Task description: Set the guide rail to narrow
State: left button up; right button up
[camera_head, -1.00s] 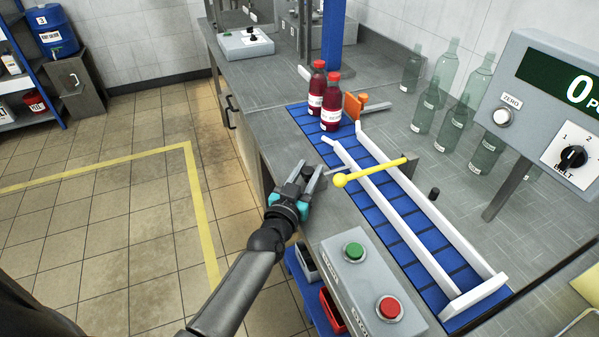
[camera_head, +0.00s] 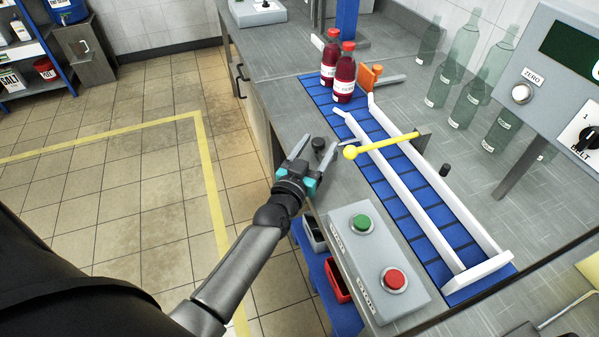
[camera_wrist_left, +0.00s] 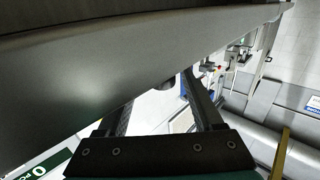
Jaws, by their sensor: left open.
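Two white guide rails (camera_head: 405,188) run along the blue conveyor belt (camera_head: 402,214). My right gripper is not in view.
Two red bottles (camera_head: 343,78) stand at the belt's far end beside an orange block (camera_head: 369,76). A control box (camera_head: 378,262) with green and red buttons sits near the front edge. Clear bottles (camera_head: 468,100) and a display unit (camera_head: 550,80) stand to the right.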

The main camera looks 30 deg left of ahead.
pick_arm(q)
jog(key=s+p, duration=0.2)
jog(key=s, duration=1.1)
jog(key=shift+s+d, duration=0.3)
jog(key=shift+d, duration=0.1)
